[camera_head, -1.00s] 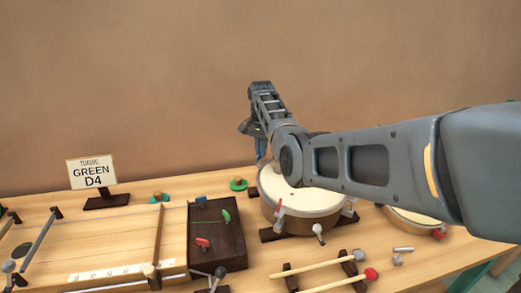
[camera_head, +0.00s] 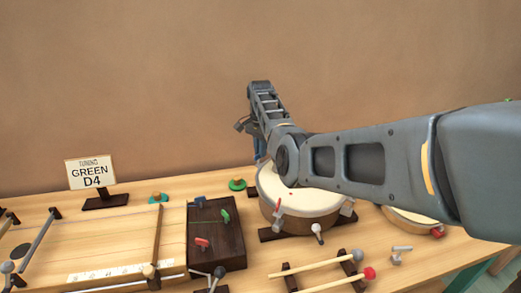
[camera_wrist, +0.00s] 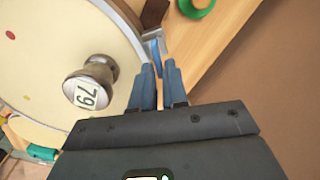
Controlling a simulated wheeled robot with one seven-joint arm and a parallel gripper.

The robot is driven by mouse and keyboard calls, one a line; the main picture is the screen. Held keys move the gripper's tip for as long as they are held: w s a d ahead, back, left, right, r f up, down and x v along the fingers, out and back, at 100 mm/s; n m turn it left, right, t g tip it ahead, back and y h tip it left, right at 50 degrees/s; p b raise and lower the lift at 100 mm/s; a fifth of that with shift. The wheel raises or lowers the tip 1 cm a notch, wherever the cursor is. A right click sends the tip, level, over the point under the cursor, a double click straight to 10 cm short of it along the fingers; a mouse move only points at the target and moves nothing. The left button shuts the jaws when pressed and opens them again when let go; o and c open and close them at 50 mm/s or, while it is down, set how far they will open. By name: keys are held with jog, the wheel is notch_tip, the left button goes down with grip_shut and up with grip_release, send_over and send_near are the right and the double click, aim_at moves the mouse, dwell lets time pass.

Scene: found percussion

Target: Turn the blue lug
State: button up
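The blue lug (camera_wrist: 157,57) shows in the wrist view as a narrow blue piece at the rim of the round drum (camera_wrist: 45,55), next to a metal bracket. My gripper (camera_wrist: 158,72) has its two blue-grey fingers close together, with the lug's near end between their tips; it looks shut on the lug, though the contact is partly hidden. In the head view my gripper (camera_head: 259,150) reaches down behind the drum (camera_head: 310,207), and my arm hides part of the drumhead. The lug cannot be told from the fingers there.
A metal knob-shaped weight (camera_wrist: 90,82) with a number label is on the drumhead. A green ring (camera_wrist: 196,6) lies beside the drum. A sign (camera_head: 91,172) reads GREEN D4. A dark box with coloured levers (camera_head: 217,240) and mallets (camera_head: 318,267) lie nearer.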

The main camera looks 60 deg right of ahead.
jog(key=o, duration=0.3)
jog(key=shift+r+b, duration=0.6)
jog(key=shift+r, duration=3.25)
